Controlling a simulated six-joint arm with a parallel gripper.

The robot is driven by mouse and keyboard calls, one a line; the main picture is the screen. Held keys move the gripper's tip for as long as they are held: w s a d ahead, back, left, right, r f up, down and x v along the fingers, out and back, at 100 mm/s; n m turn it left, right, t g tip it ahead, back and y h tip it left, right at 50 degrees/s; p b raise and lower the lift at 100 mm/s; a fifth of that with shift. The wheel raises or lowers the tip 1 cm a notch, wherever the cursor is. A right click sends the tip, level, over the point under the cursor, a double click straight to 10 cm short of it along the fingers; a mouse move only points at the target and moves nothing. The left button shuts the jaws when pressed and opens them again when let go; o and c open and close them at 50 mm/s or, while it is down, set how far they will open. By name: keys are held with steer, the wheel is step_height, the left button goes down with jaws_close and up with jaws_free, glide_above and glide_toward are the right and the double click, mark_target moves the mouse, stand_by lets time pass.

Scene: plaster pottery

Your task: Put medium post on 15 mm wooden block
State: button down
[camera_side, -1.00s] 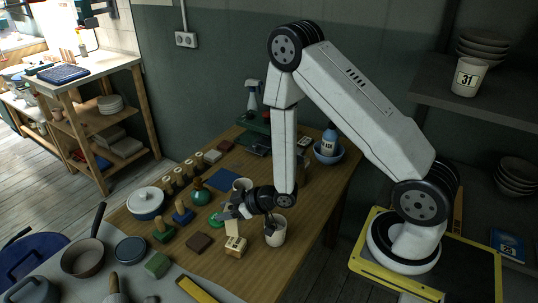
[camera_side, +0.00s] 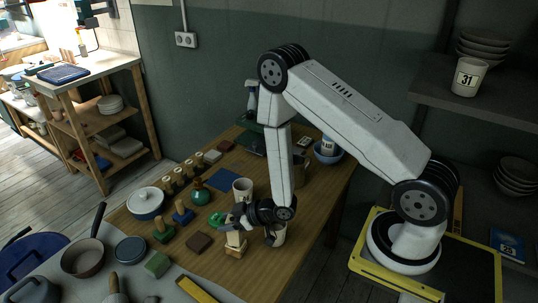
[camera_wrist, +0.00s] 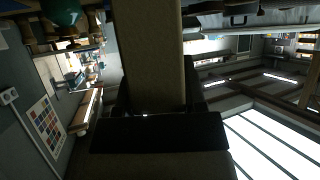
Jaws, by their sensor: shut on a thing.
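My gripper (camera_side: 236,224) is low over the front part of the wooden table and shut on a pale post (camera_side: 234,239). In the wrist view the post (camera_wrist: 150,55) is a broad beige bar in the middle, with the dark gripper (camera_wrist: 155,130) across it. The post looks upright, directly over a light wooden block (camera_side: 236,252) with dark marks. Its lower end appears to meet or nearly meet the block's top; I cannot tell if they touch. The gripper hides the post's upper end.
A white cup (camera_side: 277,235) stands close on the right, partly behind my wrist, and another cup (camera_side: 242,189) stands behind. Stamps, a lidded pot (camera_side: 146,202) and a green vase (camera_side: 200,192) stand farther left.

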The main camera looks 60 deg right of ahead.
steer(key=shift+f, duration=0.1)
steer(key=shift+c, duration=0.8)
jaws_free()
steer(key=v, duration=1.2)
steer(key=shift+w+d, duration=0.1)
steer(key=shift+w, duration=0.05)
steer(key=s+a+r+m+g+h, duration=0.1)
steer(key=s+r+m+g+h, duration=0.1)
steer(key=r+g, duration=0.2)
steer(key=s+a+r+m+g+h, duration=0.1)
steer(key=r+g, duration=0.3)
steer(key=r, duration=0.4)
steer(key=shift+s+m+g+h, duration=0.4)
steer(key=shift+m+h, duration=0.3)
steer(key=shift+h, duration=0.1)
